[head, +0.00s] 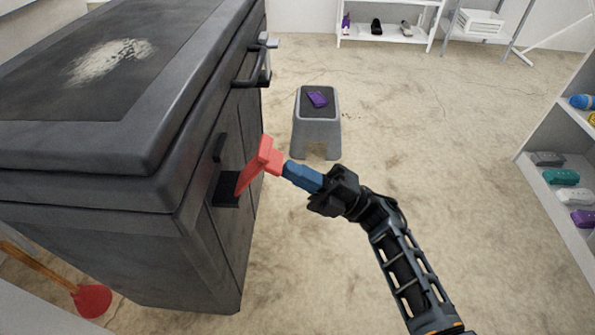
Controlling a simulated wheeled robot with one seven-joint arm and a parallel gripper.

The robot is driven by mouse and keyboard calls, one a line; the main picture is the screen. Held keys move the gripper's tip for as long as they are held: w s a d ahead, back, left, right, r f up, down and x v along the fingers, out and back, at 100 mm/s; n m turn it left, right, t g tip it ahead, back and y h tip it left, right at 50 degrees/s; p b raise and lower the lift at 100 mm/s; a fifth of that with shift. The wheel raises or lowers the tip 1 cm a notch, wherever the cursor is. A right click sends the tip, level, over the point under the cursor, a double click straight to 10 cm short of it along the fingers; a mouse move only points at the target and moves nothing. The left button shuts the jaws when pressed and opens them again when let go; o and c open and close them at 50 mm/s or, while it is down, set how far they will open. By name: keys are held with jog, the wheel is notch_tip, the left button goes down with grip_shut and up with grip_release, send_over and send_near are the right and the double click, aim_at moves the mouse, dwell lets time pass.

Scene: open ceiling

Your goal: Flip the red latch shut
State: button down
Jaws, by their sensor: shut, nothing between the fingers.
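The red latch (258,162) sticks out from the side face of the grey cabinet (180,255), from a dark recessed plate (227,188). Its wide outer end is tilted up and away from the cabinet face. My gripper (289,170), with blue fingers, is shut and empty. Its tips are right beside the outer end of the latch, on the right; I cannot tell whether they touch it. My arm reaches in from the lower right. The latch hides part of the plate behind it.
A grey stool (318,130) with a purple item (318,98) on top stands beyond my gripper. A dark handle (258,76) juts from the cabinet farther back. White shelves (565,190) stand at the right. The floor between them is mostly clear.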

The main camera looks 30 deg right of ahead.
aim_at(264, 146)
jog(key=shift+r, duration=0.1)
jog(key=r+h+p, duration=0.1)
jog(key=p, duration=0.2)
jog(key=a+r+g+h+p, duration=0.1)
jog(key=p, duration=0.1)
jog(key=w+r+g+p, duration=0.1)
jog(key=r+p, duration=0.1)
jog(key=p, duration=0.1)
jog(key=shift+a+h+p, duration=0.2)
jog(key=shift+h+p, duration=0.1)
jog(key=shift+h, duration=0.1)
jog(key=w+a+r+g+h+p, duration=0.1)
jog(key=p, duration=0.4)
jog(key=shift+a+r+h, duration=0.2)
jog(key=shift+h, duration=0.2)
jog(key=shift+w+a+r+p, duration=0.2)
jog(key=shift+w+a+p, duration=0.25)
jog(key=shift+p, duration=0.3)
jog(key=shift+a+r, duration=0.1)
jog(key=shift+a, duration=0.1)
